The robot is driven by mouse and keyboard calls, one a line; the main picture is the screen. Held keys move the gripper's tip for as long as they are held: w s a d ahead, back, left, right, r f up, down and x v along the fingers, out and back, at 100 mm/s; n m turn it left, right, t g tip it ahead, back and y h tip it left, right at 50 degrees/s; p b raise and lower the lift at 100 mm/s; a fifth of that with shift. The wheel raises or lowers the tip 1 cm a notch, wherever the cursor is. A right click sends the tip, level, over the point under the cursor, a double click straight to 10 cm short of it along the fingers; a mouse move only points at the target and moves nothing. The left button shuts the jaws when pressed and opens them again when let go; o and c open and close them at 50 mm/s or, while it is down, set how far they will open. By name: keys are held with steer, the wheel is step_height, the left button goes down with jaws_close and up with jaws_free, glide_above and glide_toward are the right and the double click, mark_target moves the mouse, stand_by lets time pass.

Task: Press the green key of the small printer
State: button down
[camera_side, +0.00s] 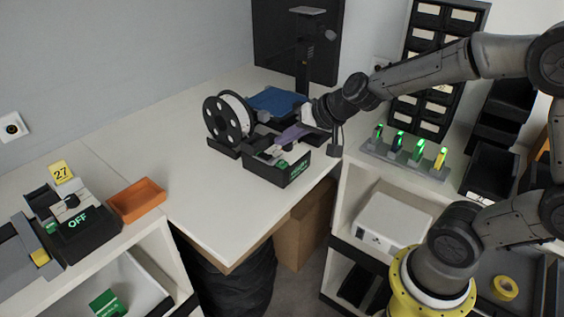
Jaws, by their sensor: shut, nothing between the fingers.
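A small black machine (278,166) with a lit green display on its front stands on the white table, in front of a black spool. I take it to be the small printer. A small green patch (282,163) shows on its top near the front edge; it looks like the green key. My gripper (309,117) is above and behind the machine's right side, at the end of the arm reaching in from the right. It is shut and empty.
A spool (229,118) and a blue plate (277,102) stand close behind the machine. A dark post (303,55) rises beyond. A rack with green-lit items (405,158) is to the right. An orange tray (137,200) and an "OFF" device (82,230) are at left. The table's front left is clear.

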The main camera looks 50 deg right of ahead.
mark_target(278, 162)
steer(key=shift+f, duration=1.7)
steer(key=shift+f, duration=0.2)
stand_by(0.7)
steer(key=shift+f, duration=0.25)
steer(key=shift+f, duration=0.55)
stand_by(0.9)
steer(key=shift+r, duration=0.95)
steer(key=shift+r, duration=2.5)
